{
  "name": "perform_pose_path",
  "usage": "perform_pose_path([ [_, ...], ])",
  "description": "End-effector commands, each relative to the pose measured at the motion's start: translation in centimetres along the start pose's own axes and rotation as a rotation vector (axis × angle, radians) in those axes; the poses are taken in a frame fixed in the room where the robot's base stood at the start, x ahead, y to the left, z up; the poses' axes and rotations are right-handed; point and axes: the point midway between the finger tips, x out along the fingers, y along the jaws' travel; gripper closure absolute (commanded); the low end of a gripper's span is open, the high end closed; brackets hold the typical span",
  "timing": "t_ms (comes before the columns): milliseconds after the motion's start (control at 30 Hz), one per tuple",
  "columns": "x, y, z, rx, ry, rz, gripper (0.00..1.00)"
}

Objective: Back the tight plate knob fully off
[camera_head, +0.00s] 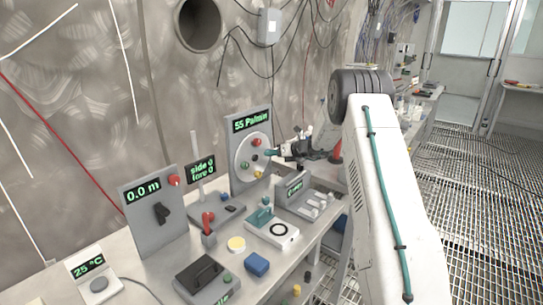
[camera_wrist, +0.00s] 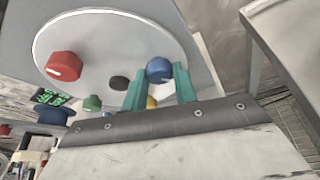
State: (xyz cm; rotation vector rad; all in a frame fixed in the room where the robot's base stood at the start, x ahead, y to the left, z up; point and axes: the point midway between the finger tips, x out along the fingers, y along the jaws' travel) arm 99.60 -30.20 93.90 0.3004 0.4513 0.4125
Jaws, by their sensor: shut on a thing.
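A round white plate (camera_head: 243,152) stands upright on a grey panel (camera_head: 236,122) with a green-lit display. It carries coloured knobs: red (camera_head: 256,142), green (camera_head: 244,165) and yellow (camera_head: 258,174). In the wrist view the plate (camera_wrist: 110,38) shows the red knob (camera_wrist: 64,66), a black hub (camera_wrist: 120,83), the green knob (camera_wrist: 92,103), the yellow knob (camera_wrist: 151,102) partly hidden, and a blue knob (camera_wrist: 160,69). My gripper (camera_wrist: 161,84) has its teal fingers on either side of the blue knob and is shut on it. My gripper (camera_head: 270,153) hides that knob in the head view.
The bench holds a 0.0 m panel (camera_head: 155,215), a red lever (camera_head: 208,222), a teal-topped device (camera_head: 272,231), a blue block (camera_head: 257,264) and a black-handled box (camera_head: 201,277). Grated floor (camera_head: 475,200) is open at right.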

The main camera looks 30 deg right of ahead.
Motion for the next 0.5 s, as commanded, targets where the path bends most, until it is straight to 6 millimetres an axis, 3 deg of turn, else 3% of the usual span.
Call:
perform_pose_path([
  [67,-0.22,0.12,0.67,-0.07,-0.009,-0.029,0.94],
  [500,-0.09,0.43,0.48,-0.453,-0.008,-0.189,0.94],
])
